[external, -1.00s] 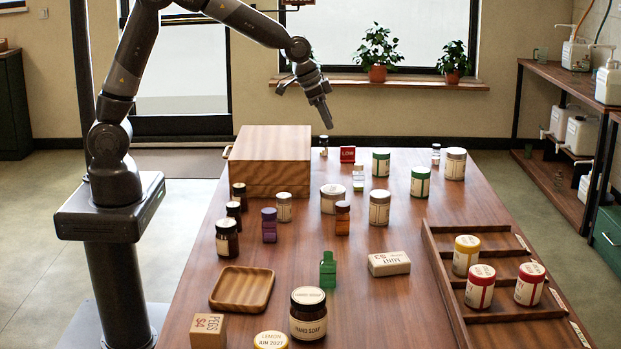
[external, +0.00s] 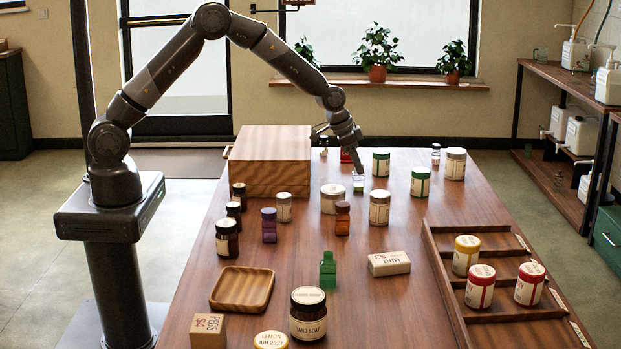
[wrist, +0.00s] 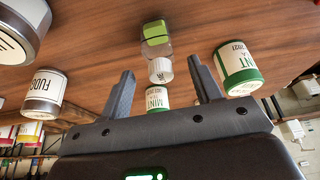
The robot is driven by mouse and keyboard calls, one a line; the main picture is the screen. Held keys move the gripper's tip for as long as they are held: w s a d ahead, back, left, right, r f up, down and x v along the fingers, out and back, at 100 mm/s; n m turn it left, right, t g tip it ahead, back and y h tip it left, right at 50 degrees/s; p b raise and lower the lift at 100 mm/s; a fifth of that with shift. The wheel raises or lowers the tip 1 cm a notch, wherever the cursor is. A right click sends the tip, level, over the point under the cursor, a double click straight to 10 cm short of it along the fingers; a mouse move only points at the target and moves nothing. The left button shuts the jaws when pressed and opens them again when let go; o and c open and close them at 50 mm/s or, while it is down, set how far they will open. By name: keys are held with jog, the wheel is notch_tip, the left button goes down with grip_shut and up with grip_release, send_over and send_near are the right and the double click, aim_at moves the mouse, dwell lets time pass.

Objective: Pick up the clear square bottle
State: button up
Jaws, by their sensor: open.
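The clear square bottle (external: 358,184) stands on the table towards the back, its top hidden by my gripper in the external view. In the wrist view the bottle (wrist: 157,50) shows a white cap, clear shoulders and green lower part. My gripper (external: 358,170) points down just above it. In the wrist view my gripper (wrist: 161,72) has its two fingers wide apart and empty, with the bottle's cap lined up between the tips. I cannot tell whether the tips reach below the cap.
Green-banded mint jars (external: 381,163) (wrist: 238,68) stand close by. An amber bottle (external: 342,218) stands in front.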

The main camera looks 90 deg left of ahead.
aim_at(359, 178)
jog(key=x, duration=0.5)
jog(key=shift+s+f, duration=0.15)
jog(key=shift+s, duration=0.1)
jog(key=c, duration=1.1)
